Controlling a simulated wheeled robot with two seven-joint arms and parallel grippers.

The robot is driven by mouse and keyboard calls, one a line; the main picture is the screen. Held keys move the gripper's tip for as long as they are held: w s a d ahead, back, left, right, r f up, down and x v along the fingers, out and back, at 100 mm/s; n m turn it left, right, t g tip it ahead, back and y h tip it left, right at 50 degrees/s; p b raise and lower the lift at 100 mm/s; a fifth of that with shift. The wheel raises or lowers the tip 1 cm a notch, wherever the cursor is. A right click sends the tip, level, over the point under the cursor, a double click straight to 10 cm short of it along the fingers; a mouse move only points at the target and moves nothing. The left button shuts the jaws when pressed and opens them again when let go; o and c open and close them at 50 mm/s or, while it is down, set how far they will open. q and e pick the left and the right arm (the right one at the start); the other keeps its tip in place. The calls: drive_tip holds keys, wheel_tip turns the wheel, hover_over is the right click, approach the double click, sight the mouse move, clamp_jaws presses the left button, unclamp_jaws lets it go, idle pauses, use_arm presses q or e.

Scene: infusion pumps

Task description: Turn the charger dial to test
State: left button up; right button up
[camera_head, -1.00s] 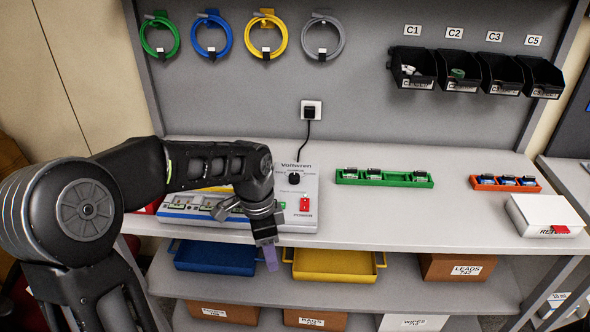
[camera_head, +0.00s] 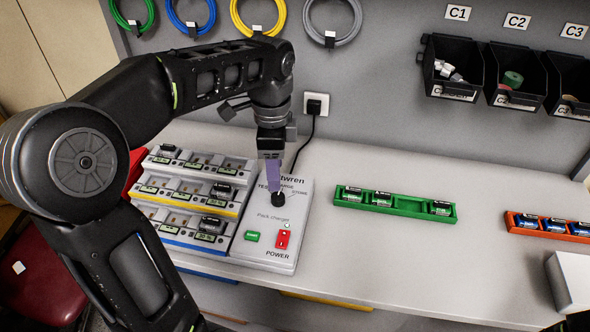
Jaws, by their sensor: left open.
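The charger (camera_head: 270,250) is a white panel on the bench. It has a black round dial (camera_head: 278,199), a green button (camera_head: 252,236) and a red power switch (camera_head: 283,239). Labels near the dial read in part "TEST", "CHARGE" and "STORE". My left gripper (camera_head: 273,185) points down at the dial, its purple-grey fingertips right at the dial's top. I cannot tell whether they touch it. The fingers hide part of the panel's name and labels, and the dial's pointer direction is not clear. My right gripper is not in view.
Charging bays (camera_head: 190,195) with several battery packs stand left of the panel. A green tray (camera_head: 395,206) and an orange tray (camera_head: 545,226) hold packs to the right. A black cable runs from the wall socket (camera_head: 316,104) behind the panel.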

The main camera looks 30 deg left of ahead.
sight(277, 196)
use_arm(q)
drive_tip(key=shift+w, duration=0.15)
drive_tip(key=shift+r, duration=0.1)
drive_tip(key=shift+s, duration=0.2)
drive_tip(key=shift+f+p, duration=0.45)
drive_tip(key=shift+f, duration=3.5)
drive_tip(key=shift+c, duration=0.2)
clamp_jaws()
